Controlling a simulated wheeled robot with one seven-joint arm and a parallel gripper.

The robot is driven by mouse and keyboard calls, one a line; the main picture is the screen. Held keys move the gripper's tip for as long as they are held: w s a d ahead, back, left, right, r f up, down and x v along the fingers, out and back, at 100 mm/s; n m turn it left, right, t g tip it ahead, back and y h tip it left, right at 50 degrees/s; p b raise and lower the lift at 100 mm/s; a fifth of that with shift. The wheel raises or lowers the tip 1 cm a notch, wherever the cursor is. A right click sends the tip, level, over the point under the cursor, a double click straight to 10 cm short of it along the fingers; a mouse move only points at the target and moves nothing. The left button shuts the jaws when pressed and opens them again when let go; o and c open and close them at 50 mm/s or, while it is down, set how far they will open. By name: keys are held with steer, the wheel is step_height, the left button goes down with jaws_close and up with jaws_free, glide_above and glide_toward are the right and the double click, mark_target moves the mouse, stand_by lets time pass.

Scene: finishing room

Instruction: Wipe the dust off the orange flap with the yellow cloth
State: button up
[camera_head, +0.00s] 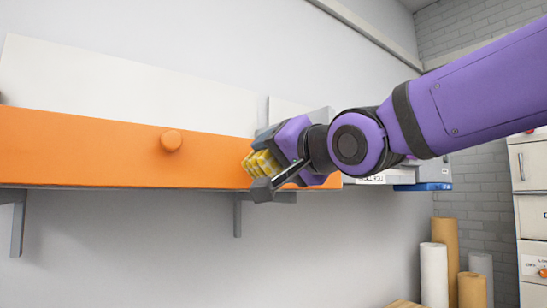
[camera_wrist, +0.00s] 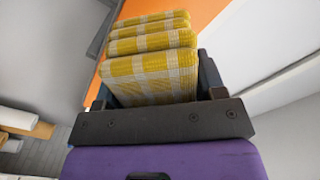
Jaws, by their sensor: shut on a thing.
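The orange flap (camera_head: 95,148) is a long upright front with a round orange knob (camera_head: 171,141) near its middle. It also shows at the top of the wrist view (camera_wrist: 200,14). My gripper (camera_head: 262,172) is at the right part of the flap, shut on the folded yellow checked cloth (camera_head: 259,163). The cloth (camera_wrist: 150,70) fills the space between the jaws in the wrist view, its folds pointing at the flap. I cannot tell whether the cloth touches the flap. No dust can be made out on the visible orange surface.
The flap is on a wall shelf with grey brackets (camera_head: 238,215). Boxes (camera_head: 430,173) and a blue item (camera_head: 424,187) sit to its right. Rolls (camera_head: 434,274) stand below right, near white drawers (camera_head: 530,185). The space in front of the flap's left part is clear.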

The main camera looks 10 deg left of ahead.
steer(key=shift+s+d, duration=0.1)
steer(key=v, duration=0.2)
steer(key=shift+s+d, duration=0.25)
